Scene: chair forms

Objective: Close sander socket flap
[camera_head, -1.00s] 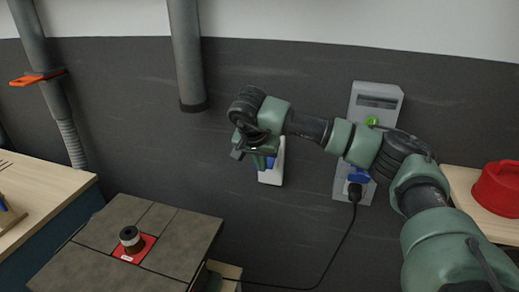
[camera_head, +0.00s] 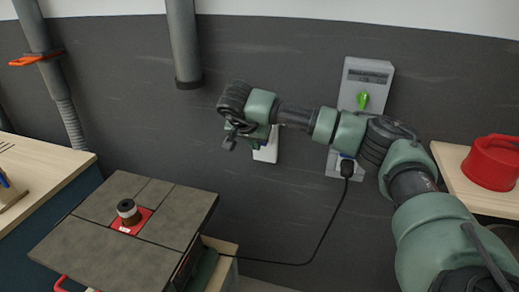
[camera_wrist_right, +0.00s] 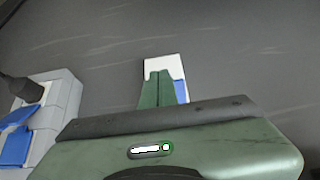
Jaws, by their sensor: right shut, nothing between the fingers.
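A small white socket box (camera_head: 267,152) with a blue flap is on the dark wall, partly behind my right gripper. It also shows in the right wrist view (camera_wrist_right: 165,66), where its blue flap (camera_wrist_right: 181,90) peeks out right of the fingers. The fingers hide much of it, so I cannot tell whether the flap is shut or whether they touch. My right gripper (camera_head: 232,141) is shut and empty, and in the wrist view its green fingers (camera_wrist_right: 161,88) lie together in front of the box. My left gripper is not in view.
A grey wall panel (camera_head: 357,95) has a green knob (camera_head: 363,100) and a black plug (camera_head: 347,168) with a cable hanging from it. A red case (camera_head: 492,163) is on a shelf at right.

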